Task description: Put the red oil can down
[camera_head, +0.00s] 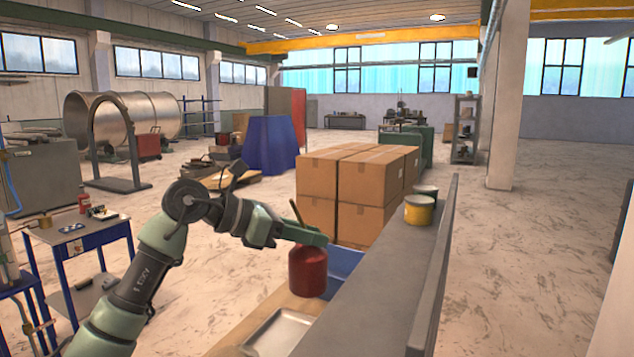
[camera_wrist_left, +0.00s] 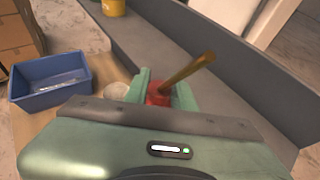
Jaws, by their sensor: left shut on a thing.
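The red oil can (camera_head: 308,271) hangs upright from my left gripper (camera_head: 305,238) in the head view, in front of the grey ledge and the blue bin. In the left wrist view the left gripper (camera_wrist_left: 165,90) is shut on the can's top (camera_wrist_left: 158,98), and its brass-coloured spout (camera_wrist_left: 188,72) sticks up to the right. The can's lower body is hidden in the wrist view, so I cannot tell whether its base touches anything. My right gripper is not in view.
A blue bin (camera_head: 345,262) stands behind the can, also visible in the wrist view (camera_wrist_left: 50,82). A metal tray (camera_head: 280,333) lies on the wooden surface in front. Yellow cans (camera_head: 419,212) stand on the grey ledge (camera_head: 385,270), with bare ledge nearer. Cardboard boxes (camera_head: 350,185) are stacked beyond.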

